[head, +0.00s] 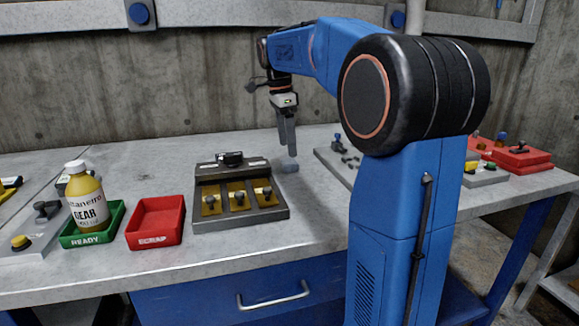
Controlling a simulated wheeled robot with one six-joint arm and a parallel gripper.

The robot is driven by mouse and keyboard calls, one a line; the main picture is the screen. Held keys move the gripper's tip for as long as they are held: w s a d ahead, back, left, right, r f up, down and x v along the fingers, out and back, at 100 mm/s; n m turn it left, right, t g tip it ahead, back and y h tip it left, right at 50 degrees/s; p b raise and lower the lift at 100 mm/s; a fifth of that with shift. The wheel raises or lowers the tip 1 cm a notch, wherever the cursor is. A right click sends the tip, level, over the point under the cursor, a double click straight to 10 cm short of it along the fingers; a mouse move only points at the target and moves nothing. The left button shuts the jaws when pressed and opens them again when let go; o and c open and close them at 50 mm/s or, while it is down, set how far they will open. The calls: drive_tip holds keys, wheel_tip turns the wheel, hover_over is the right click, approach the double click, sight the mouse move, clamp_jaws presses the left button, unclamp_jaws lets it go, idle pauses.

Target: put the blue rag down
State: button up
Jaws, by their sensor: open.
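The gripper is open. From this view I cannot tell whether a fingertip touches the lump.
The device with yellow plates (238,195) stands in front of my gripper. To the left are an empty red scrap tray (156,220) and a green ready tray (92,238) holding a yellow bottle (87,205). A grey plate (335,165) lies to the right.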

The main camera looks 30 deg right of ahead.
sight(289, 160)
drive_tip(key=shift+d+f, duration=0.15)
drive_tip(key=shift+f, duration=1.15)
drive_tip(key=shift+d+f, duration=0.15)
drive_tip(key=shift+f, duration=1.15)
drive_tip(key=c, duration=1.2)
drive_tip(key=shift+r, duration=0.1)
wheel_tip(289, 160, up, 10)
drive_tip(key=shift+f, duration=0.1)
